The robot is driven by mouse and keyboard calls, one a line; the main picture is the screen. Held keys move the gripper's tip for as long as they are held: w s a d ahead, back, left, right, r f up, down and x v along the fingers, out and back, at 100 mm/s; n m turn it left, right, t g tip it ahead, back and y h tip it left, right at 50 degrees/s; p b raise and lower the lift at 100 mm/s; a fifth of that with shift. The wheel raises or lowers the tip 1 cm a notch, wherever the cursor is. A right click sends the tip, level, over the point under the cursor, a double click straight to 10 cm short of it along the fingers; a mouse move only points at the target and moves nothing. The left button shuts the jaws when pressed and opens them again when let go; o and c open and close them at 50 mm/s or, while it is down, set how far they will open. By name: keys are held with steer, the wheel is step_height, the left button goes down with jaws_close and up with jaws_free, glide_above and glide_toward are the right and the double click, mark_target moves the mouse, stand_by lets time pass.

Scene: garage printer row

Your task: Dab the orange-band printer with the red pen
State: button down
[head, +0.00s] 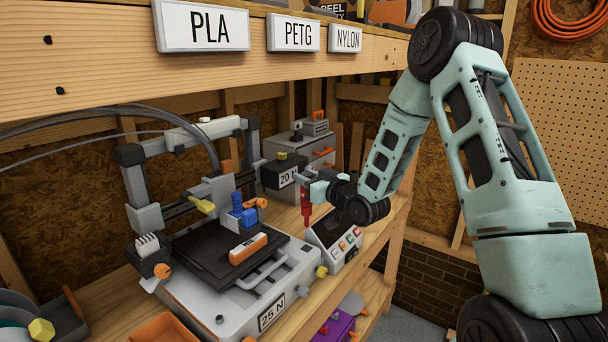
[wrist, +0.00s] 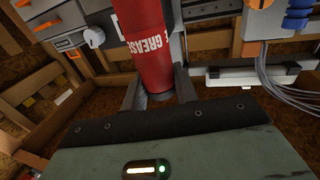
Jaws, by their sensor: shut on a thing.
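The red pen (head: 306,208), a red cylinder lettered "GREASE", is upright in my gripper (head: 310,188). In the wrist view the red pen (wrist: 150,55) stands between the two fingers of my gripper (wrist: 158,95), which is shut on it. A grey printer (head: 225,293) labelled "25 N" stands at the front of the bench, with a black bed and an orange block (head: 248,249) on that bed. A smaller grey unit labelled "20 N" (head: 289,177) is behind, left of my gripper. I cannot make out for certain which one bears an orange band. The pen's tip is too small to tell.
A sloped panel box with coloured buttons (head: 337,240) stands just below and right of the pen. A shelf (head: 90,55) with PLA, PETG and NYLON signs overhangs the bench. An orange tray (head: 168,328) lies at the front left.

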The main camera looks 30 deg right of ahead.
mark_target(311, 206)
steer(key=shift+b, duration=0.3)
step_height(311, 206, down, 6)
steer(key=b, duration=0.6)
steer(key=shift+f+b, duration=1.15)
steer(key=shift+b, duration=0.4)
stand_by(2.1)
steer(key=shift+r+p, duration=0.3)
steer(key=shift+r, duration=0.25)
stand_by(0.4)
